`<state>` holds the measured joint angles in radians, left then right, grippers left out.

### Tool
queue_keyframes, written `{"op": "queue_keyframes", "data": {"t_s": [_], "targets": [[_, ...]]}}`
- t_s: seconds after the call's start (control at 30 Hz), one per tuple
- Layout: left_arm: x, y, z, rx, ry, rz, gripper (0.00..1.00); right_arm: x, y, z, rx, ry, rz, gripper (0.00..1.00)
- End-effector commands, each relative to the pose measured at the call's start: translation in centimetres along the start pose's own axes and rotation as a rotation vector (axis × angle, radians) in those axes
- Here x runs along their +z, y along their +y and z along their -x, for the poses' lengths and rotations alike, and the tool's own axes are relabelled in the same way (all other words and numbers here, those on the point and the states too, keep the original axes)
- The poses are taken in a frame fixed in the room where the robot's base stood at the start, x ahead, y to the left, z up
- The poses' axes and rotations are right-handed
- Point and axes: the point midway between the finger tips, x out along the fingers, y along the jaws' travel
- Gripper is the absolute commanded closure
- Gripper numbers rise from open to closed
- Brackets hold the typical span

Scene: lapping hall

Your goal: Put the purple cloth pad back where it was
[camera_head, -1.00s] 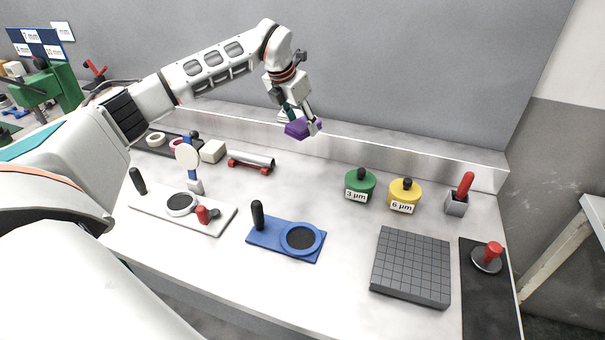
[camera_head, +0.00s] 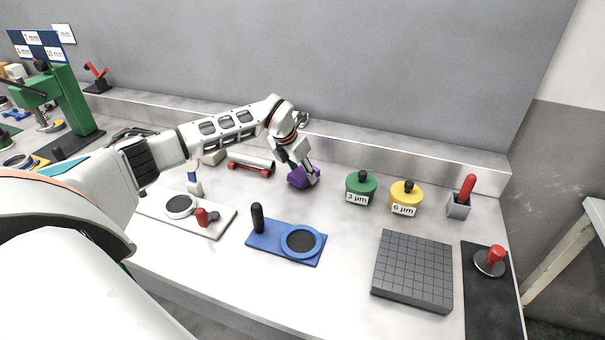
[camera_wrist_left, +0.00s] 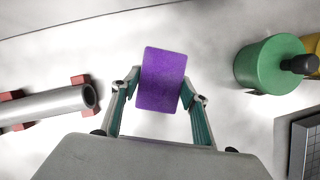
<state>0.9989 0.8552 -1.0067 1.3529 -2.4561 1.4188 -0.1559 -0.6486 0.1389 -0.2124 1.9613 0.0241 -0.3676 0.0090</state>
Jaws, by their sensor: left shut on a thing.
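The purple cloth pad (camera_head: 301,179) is between the fingers of my left gripper (camera_head: 308,173). In the left wrist view the pad (camera_wrist_left: 162,78) sits between the two fingertips, and my left gripper (camera_wrist_left: 160,100) is shut on it. The pad is low over the bench, between the metal cylinder on red supports (camera_head: 251,163) and the green 3 µm pot (camera_head: 361,187). I cannot tell whether it touches the bench. My right gripper is not in view.
A yellow 6 µm pot (camera_head: 405,197) stands right of the green one. A blue plate with a ring (camera_head: 272,247), a white plate (camera_head: 160,207) and a grey grooved block (camera_head: 412,297) lie in front. The bench around the pad is bare.

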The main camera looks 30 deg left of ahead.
Motion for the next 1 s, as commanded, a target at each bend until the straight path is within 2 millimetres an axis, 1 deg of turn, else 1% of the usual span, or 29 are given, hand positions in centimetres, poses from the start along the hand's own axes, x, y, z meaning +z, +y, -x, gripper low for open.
{"op": "queue_keyframes", "data": {"t_s": [0.07, 0.4, 0.43, 0.47, 0.5, 0.83, 0.93, 1.0], "targets": [[-0.2, 0.0, -0.5, 0.000, -0.001, 0.000, 0.73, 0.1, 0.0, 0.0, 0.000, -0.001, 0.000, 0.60], [-0.3, 0.0, -0.8, 0.000, -0.001, -0.001, 0.73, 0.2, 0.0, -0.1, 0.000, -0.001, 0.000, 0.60], [-0.3, 0.0, -0.8, 0.000, -0.001, 0.000, 0.51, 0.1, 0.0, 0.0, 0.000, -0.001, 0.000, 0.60], [-0.3, 0.0, -0.8, 0.000, -0.001, 0.000, 0.43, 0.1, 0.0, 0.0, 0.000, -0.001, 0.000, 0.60], [-0.3, 0.0, -0.7, 0.000, -0.001, -0.001, 0.39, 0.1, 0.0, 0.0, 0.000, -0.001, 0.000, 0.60], [-0.2, 0.0, -0.6, 0.000, -0.001, -0.001, 0.39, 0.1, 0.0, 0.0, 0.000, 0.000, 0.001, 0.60], [-0.1, 0.1, 0.0, 0.001, -0.003, -0.001, 0.39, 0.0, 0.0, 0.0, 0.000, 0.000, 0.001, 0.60], [-0.1, 0.1, 0.9, 0.001, -0.004, -0.002, 0.39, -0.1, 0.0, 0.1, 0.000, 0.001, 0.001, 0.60]]}}
